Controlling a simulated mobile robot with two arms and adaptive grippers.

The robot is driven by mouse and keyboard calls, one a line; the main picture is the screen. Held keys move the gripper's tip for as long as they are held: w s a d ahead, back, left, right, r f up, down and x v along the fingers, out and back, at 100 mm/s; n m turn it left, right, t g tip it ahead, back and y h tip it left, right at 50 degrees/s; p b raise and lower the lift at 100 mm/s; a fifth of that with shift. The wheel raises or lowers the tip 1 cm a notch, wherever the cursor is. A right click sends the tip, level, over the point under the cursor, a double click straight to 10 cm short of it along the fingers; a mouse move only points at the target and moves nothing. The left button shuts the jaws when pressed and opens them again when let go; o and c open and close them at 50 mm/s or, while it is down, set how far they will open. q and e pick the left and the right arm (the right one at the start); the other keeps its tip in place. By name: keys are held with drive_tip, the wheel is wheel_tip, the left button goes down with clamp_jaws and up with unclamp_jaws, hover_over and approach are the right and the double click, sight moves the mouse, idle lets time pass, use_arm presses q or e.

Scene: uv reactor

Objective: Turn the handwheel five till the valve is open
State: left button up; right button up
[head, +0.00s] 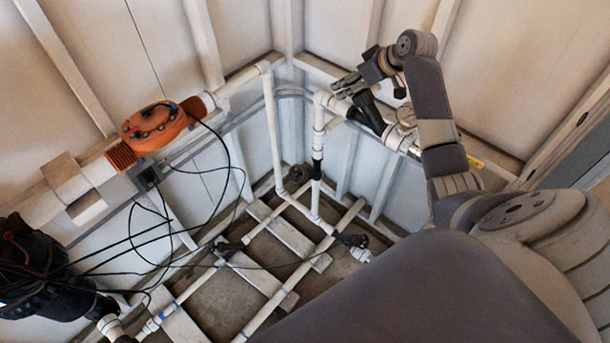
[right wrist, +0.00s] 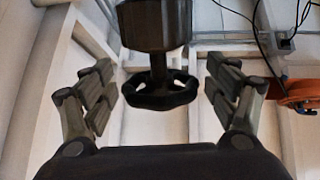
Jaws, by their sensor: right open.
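The handwheel (right wrist: 163,95) is a black spoked ring on a short stem below a dark cylindrical valve body (right wrist: 155,25), in the right wrist view. My right gripper (right wrist: 161,78) is open, with one finger on each side of the handwheel and a visible gap to it on both sides. In the head view my right gripper (head: 346,86) is at the pipework at upper centre, by a black valve part (head: 370,115). There the handwheel cannot be made out clearly. My left gripper is not in view.
White pipes (head: 272,125) rise near the corner, and more pipes run over the floor frame (head: 285,235). An orange unit (head: 155,124) sits on the left wall pipe. A black device (head: 40,270) with loose cables is at lower left. Walls close in behind the valve.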

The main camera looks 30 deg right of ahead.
drive_tip(key=m+h, duration=0.1)
drive_tip(key=h, duration=0.2)
drive_tip(key=m+h, duration=0.1)
drive_tip(key=h, duration=0.2)
drive_tip(key=shift+a+m+h, duration=0.1)
drive_tip(key=shift+m+h, duration=0.2)
drive_tip(key=shift+m, duration=0.1)
drive_tip(key=m+h, duration=0.1)
drive_tip(key=h, duration=0.2)
drive_tip(key=m+g+h, duration=0.1)
drive_tip(key=m+h, duration=0.1)
drive_tip(key=h, duration=0.1)
drive_tip(key=shift+h, duration=0.3)
drive_tip(key=shift+s+a+h+b, duration=0.1)
drive_tip(key=shift+a+h+b, duration=0.2)
drive_tip(key=b+v, duration=0.4)
drive_tip(key=v, duration=0.6)
drive_tip(key=a+f+n+y+b, duration=0.1)
drive_tip(key=a+f+n+y, duration=0.2)
drive_tip(key=f, duration=1.1)
drive_tip(key=w+a+f+n+y+b, duration=0.1)
drive_tip(key=a+f+n+y, duration=0.2)
drive_tip(key=f, duration=1.2)
drive_tip(key=shift+w+a+f+b, duration=0.25)
drive_tip(key=shift+a+b, duration=0.15)
drive_tip(key=shift+a, duration=0.75)
